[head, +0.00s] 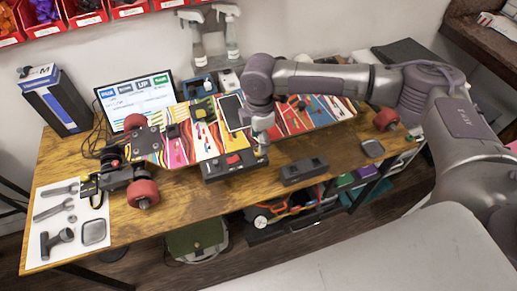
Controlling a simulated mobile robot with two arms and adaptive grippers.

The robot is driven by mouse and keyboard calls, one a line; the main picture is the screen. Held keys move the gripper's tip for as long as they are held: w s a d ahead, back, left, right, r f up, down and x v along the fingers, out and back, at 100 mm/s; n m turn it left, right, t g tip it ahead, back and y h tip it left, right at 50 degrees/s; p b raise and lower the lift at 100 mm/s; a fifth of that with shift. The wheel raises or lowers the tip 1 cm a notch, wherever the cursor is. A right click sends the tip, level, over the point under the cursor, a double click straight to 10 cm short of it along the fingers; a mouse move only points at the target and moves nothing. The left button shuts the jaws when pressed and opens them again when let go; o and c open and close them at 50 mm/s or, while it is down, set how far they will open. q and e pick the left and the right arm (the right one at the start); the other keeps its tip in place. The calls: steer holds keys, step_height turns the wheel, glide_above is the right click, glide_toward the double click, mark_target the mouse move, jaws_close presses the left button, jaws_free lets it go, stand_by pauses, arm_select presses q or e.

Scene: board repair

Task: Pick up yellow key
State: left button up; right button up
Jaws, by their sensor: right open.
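My right gripper (261,138) points down over the middle of the colourful striped skateboard (292,116) on the wooden table, its fingers apart. Its fingertips are small and partly lost against the stripes, and nothing shows between them. Small yellow pieces lie on the board left of the gripper, one near the middle-left (172,131) and others by the dark parts. I cannot tell which of them is the yellow key. A black box with a red part (234,161) sits at the board's front edge, just left of the gripper. My left gripper is out of view.
A monitor (137,98) and spray bottles (229,30) stand behind the board. A white sheet with tools (68,218) lies at the table's left end. A dark block (303,171) sits in front of the board.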

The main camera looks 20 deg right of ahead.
steer(key=shift+w+f+p, duration=0.15)
steer(key=shift+f+p, duration=0.1)
steer(key=shift+f, duration=0.9)
steer(key=shift+w+f+p, duration=0.1)
steer(key=shift+f+p, duration=0.15)
steer(key=shift+f, duration=0.9)
jaws_close()
